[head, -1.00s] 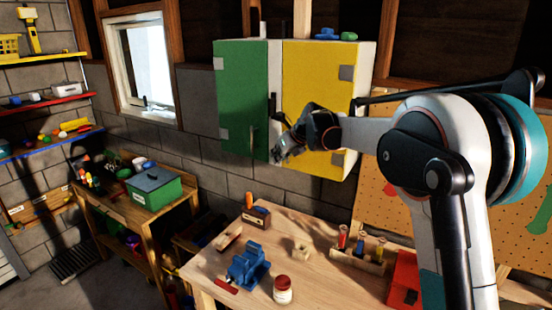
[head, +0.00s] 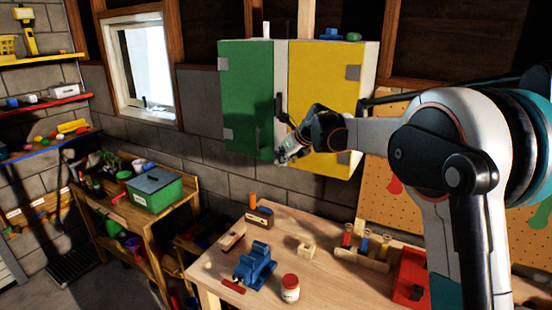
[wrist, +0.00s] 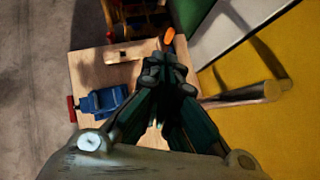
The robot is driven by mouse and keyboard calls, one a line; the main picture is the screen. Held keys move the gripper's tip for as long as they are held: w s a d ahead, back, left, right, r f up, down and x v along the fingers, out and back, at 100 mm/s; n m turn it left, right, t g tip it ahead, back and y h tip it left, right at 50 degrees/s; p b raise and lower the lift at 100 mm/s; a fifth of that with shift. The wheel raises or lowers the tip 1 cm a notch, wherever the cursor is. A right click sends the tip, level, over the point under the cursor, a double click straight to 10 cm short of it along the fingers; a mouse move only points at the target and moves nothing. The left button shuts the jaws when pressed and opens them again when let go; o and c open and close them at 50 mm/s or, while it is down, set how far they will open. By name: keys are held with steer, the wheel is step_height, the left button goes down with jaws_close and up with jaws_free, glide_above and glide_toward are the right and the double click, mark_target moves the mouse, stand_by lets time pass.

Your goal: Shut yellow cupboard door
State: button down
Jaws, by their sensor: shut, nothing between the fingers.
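The yellow cupboard door (head: 322,100) is the right door of a wall cupboard above the bench. It looks nearly flush with the front, but I cannot tell whether it is fully shut. It also fills the right of the wrist view (wrist: 290,135), where a bar-like handle (wrist: 240,97) stands out from it. My gripper (head: 283,157) is shut and empty, in front of the door's lower left part. My wrist hides part of the door. In the wrist view, the gripper's dark fingers (wrist: 168,75) point past the handle's left end; contact is unclear.
The green door (head: 245,95) is left of a pale strip on the cupboard. Below, the workbench (head: 225,278) holds a blue vise (head: 255,263), a red-lidded jar (head: 290,288) and a tube rack (head: 362,258). A pegboard (head: 440,190) is at right.

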steer(key=s+a+r, duration=0.5)
steer(key=s+r, duration=0.1)
steer(key=s, duration=0.1)
steer(key=s+d+f+n+h+b, duration=0.1)
steer(key=s+d+f+n+b, duration=0.1)
steer(key=s+d+n+b, duration=0.3)
steer(key=s+f+n+b, duration=0.1)
steer(key=s+n, duration=0.1)
steer(key=s, duration=0.5)
steer(key=s+d+f+n+h+b, duration=0.1)
steer(key=s+d+f+n+b, duration=0.3)
steer(key=s+f+n, duration=0.3)
steer(key=s+d+f+n+h+b, duration=0.1)
steer(key=s+d+f+n+b, duration=0.3)
steer(key=s+f+n, duration=0.3)
steer(key=s+d+f+n+h+b, duration=0.2)
steer(key=s+d+f+n+b, duration=0.2)
steer(key=s+f+n, duration=0.4)
steer(key=s+f+b, duration=0.1)
steer(key=s+f, duration=0.4)
steer(key=s, duration=0.4)
steer(key=shift+s+d, duration=0.25)
steer(key=shift+s, duration=0.1)
steer(key=c, duration=2.3)
jaws_free()
